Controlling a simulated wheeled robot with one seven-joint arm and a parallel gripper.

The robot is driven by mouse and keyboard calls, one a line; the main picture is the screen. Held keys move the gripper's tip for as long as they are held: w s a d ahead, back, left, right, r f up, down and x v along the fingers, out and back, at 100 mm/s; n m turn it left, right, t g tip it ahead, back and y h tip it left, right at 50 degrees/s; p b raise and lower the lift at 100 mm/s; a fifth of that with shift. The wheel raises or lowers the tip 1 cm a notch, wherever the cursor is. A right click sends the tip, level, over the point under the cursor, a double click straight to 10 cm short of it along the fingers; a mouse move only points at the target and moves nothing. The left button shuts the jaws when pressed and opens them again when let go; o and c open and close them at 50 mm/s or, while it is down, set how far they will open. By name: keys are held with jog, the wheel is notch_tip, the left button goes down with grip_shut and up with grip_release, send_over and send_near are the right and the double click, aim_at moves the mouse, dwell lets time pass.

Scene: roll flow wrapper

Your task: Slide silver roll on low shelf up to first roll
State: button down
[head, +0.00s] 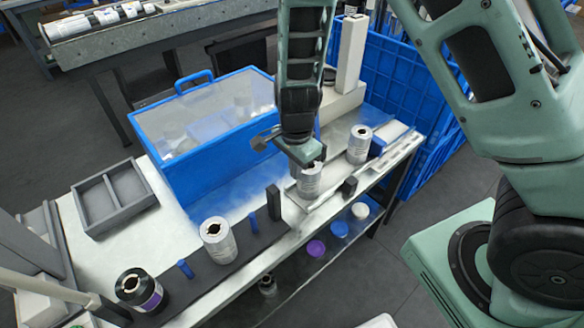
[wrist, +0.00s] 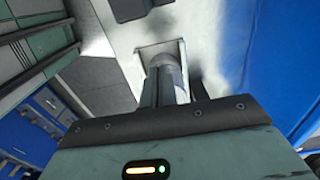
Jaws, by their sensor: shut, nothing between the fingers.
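Three silver rolls stand upright along the work surface (head: 95,250): one at the left (head: 218,241), one in the middle (head: 309,182) and one at the right (head: 359,145). The frames do not settle which is the first roll. My gripper (head: 306,160) is shut and empty, pointing down right at the top of the middle roll, hiding part of it; contact cannot be told. In the wrist view, a grey cylindrical form (wrist: 170,78) shows just beyond the gripper edge, partly hidden.
A blue-framed clear box (head: 205,135) stands behind the rolls. A black roll (head: 138,289) and blue stops (head: 186,268) are at the left. Small black posts flank the middle roll. Purple, blue and white rolls sit on the shelf below (head: 300,275). A blue crate (head: 400,85) is behind right.

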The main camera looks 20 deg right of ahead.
notch_tip(320, 180, down, 7)
jog(key=shift+r, duration=0.1)
dwell(0.4)
jog(key=w+d, duration=0.1)
jog(key=d, duration=0.2)
jog(key=w+d, duration=0.1)
jog(key=d, duration=0.3)
jog(key=w+d+b, duration=0.1)
jog(key=d, duration=0.2)
jog(key=shift+w+d, duration=0.2)
jog(key=shift+d, duration=0.1)
